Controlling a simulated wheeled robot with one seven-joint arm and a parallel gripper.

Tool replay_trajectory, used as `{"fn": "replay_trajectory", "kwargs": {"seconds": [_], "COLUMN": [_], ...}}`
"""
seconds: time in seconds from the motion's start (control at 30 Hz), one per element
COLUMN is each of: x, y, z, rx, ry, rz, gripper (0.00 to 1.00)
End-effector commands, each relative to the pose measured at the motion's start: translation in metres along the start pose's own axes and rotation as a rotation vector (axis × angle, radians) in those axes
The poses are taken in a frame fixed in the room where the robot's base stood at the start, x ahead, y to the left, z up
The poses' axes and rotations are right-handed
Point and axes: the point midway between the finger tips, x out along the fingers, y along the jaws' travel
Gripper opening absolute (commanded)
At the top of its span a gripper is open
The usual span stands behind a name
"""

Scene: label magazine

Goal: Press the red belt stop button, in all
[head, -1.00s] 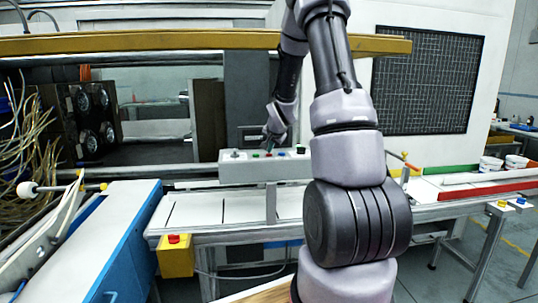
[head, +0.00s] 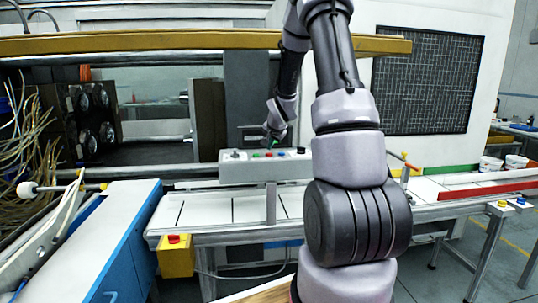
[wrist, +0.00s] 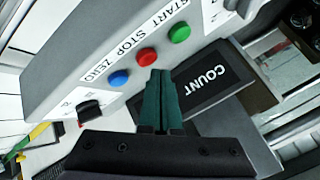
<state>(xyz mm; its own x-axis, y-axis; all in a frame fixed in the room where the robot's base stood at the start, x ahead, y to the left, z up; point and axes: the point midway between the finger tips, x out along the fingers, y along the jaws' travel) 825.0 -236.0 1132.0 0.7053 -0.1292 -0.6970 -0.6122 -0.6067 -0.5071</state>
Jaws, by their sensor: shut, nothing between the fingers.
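A control box (head: 262,170) stands behind the conveyor, with green, red and blue buttons under START, STOP and ZERO lettering. Its red button (head: 269,154) shows in the wrist view (wrist: 147,56) between the green button (wrist: 179,32) and the blue button (wrist: 118,78). My gripper (head: 270,144) is over the box; its green fingers are together and empty (wrist: 159,74). A second red button (head: 173,239) sits on a yellow box (head: 177,262) at the conveyor's front left, far from my gripper.
The conveyor (head: 205,211) runs in front of the control box. A dark COUNT display (wrist: 205,80) and a black knob (wrist: 89,109) are near the buttons. A blue-sided bench (head: 128,250) is at left. A yellow beam (head: 180,40) crosses above.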

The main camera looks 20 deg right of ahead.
Motion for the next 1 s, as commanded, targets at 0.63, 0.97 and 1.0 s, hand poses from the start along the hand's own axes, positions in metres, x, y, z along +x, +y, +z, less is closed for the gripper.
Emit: {"fn": "replay_trajectory", "kwargs": {"seconds": [0.63, 0.97, 1.0], "x": [-0.019, -0.036, -0.037], "y": [-0.015, -0.027, -0.027], "z": [-0.015, -0.026, -0.027], "rx": [0.0, 0.0, 0.0], "ry": [0.003, 0.001, 0.0], "rz": [-0.003, -0.001, -0.001], "gripper": [0.0, 0.0, 0.0]}}
